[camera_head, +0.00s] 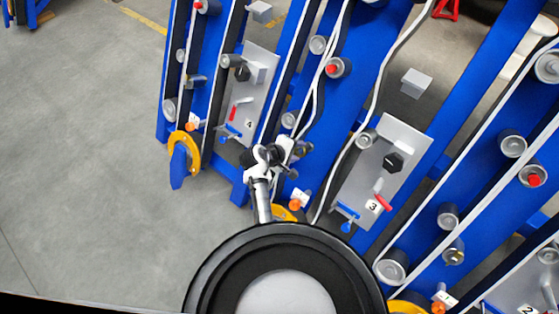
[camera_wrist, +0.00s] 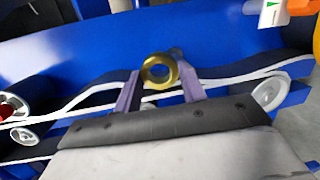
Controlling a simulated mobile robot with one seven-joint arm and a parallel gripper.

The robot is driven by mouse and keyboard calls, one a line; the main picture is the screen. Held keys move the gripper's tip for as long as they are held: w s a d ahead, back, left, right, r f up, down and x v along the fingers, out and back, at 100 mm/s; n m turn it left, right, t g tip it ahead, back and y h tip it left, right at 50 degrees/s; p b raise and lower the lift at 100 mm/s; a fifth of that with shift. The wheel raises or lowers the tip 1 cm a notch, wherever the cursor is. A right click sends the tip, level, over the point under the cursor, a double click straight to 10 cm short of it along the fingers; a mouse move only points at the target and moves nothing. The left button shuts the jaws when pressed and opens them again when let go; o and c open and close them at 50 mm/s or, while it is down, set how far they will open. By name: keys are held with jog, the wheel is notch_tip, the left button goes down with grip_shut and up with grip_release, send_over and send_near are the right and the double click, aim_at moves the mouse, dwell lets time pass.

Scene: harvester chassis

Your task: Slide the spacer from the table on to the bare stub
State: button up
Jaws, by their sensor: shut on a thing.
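The spacer is a brass-coloured ring (camera_wrist: 145,76) in the wrist view, with its open bore turned toward the camera. My gripper (camera_wrist: 157,79) is shut on it, with one purple finger on each side. In the head view my gripper (camera_head: 277,154) is low by the lower end of a blue frame, between the panels numbered 4 and 3. The spacer cannot be made out there. I cannot pick out the bare stub for certain in either view. A small grey round part shows partly below the ring in the wrist view. The table is not in view.
Blue frames (camera_head: 365,65) carry rollers, pale belts and grey panels (camera_head: 385,175) with knobs and red and blue levers. A belt (camera_wrist: 235,82) runs close behind my fingers, with a grey roller (camera_wrist: 269,95) to the right. Open floor (camera_head: 80,150) lies left.

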jog(key=s+a+f+n+t, duration=0.2)
jog(key=s+a, duration=0.1)
jog(key=a, duration=0.2)
jog(key=shift+s+a+f+t, duration=0.15)
jog(key=shift+a+f+t, duration=0.05)
jog(key=shift+f+t, duration=0.1)
jog(key=shift+r+p, duration=0.1)
jog(key=shift+p, duration=0.25)
jog(key=b+x, duration=0.2)
jog(key=x, duration=0.3)
jog(key=shift+d, duration=0.1)
jog(key=shift+s, duration=0.1)
dwell(0.6)
